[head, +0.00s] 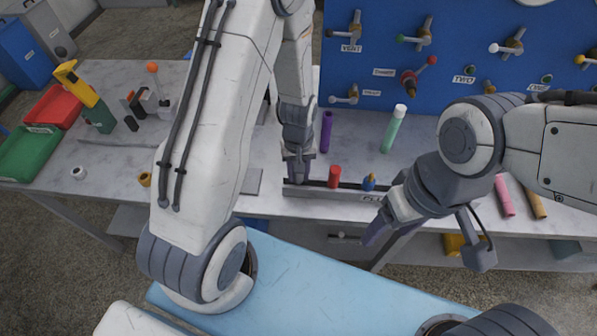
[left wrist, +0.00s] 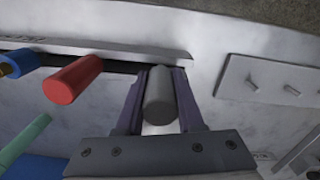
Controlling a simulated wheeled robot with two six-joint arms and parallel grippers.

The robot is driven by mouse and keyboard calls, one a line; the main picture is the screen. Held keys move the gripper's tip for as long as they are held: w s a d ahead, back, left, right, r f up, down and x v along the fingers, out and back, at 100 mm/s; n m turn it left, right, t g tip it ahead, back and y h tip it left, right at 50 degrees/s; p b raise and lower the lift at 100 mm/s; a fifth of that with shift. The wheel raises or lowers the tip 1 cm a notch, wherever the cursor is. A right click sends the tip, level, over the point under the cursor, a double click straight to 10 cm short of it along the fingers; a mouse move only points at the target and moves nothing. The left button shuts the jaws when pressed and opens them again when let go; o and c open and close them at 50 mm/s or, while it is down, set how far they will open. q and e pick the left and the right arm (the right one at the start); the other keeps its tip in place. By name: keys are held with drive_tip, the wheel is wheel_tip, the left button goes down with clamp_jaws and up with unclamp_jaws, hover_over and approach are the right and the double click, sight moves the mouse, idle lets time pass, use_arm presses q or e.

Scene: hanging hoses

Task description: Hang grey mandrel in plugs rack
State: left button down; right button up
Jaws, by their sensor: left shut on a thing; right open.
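My left gripper (head: 297,182) is shut on the grey mandrel (left wrist: 159,95), a plain grey cylinder seen between the fingers in the left wrist view. It is at the left part of the plugs rack (head: 320,193), a long grey bar with a dark slot along the table's front edge. In the left wrist view the mandrel's far end is close to the rack (left wrist: 100,46); whether it sits in the slot I cannot tell. A red plug (head: 335,176) and a blue plug (head: 369,182) stand in the rack. My right gripper (head: 382,218) is open and empty, in front of the rack.
A blue panel (head: 460,75) with valves rises at the back. Red (head: 56,106) and green (head: 32,152) bins sit at the left. A plate with pegs (left wrist: 272,80) lies beside the rack.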

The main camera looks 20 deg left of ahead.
use_arm(q)
drive_tip(key=shift+f+b, duration=0.45)
drive_tip(key=shift+f, duration=0.25)
drive_tip(key=shift+c, duration=2.2)
unclamp_jaws()
wheel_tip(320, 180, up, 11)
drive_tip(key=shift+w+f, duration=0.15)
drive_tip(key=shift+f, duration=0.05)
